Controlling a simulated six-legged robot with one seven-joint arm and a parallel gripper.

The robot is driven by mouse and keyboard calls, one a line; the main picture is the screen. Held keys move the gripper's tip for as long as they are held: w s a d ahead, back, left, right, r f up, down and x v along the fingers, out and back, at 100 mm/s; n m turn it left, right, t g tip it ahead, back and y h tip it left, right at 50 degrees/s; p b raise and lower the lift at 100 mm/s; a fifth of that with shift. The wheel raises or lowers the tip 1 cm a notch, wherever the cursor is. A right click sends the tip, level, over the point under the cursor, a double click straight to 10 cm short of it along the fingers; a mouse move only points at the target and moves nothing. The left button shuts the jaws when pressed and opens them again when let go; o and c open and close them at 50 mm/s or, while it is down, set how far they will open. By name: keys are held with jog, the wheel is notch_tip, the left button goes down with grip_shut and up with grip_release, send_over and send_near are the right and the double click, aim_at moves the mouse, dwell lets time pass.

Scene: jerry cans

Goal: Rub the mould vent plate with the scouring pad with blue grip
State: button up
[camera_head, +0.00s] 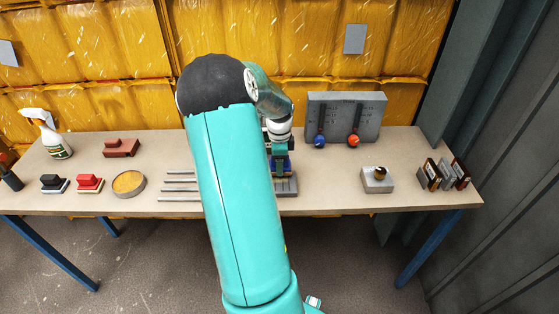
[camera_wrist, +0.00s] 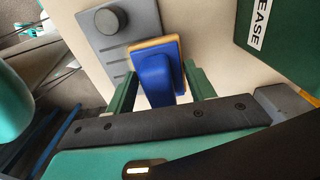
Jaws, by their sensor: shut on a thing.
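The scouring pad with blue grip (camera_wrist: 158,76) is between the two green fingers of my gripper (camera_wrist: 160,88) in the wrist view. My gripper is shut on the blue grip, and a tan edge of the pad shows beyond it. The mould vent plate (camera_wrist: 108,36) is a grey plate with a dark round knob and slots, just left of the pad in the wrist view. The pad overlaps its edge in that picture; I cannot tell whether they touch. In the head view my arm hides much of the plate (camera_head: 287,187), and the blue grip (camera_head: 290,163) shows behind it.
A green thing lettered "EASE" (camera_wrist: 285,30) stands close right in the wrist view. Thin rods (camera_head: 180,188) and a round tin (camera_head: 129,183) lie left of my arm. A grey lever block (camera_head: 345,112) stands behind.

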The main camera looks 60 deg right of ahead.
aim_at(280, 182)
jog(key=shift+f, duration=0.8)
jog(key=shift+s+a+r, duration=0.1)
jog(key=shift+s+a, duration=0.3)
jog(key=shift+a, duration=0.35)
jog(key=shift+s+a, duration=0.35)
jog(key=shift+a, duration=0.4)
jog(key=shift+s+a, duration=0.15)
jog(key=shift+a, duration=0.1)
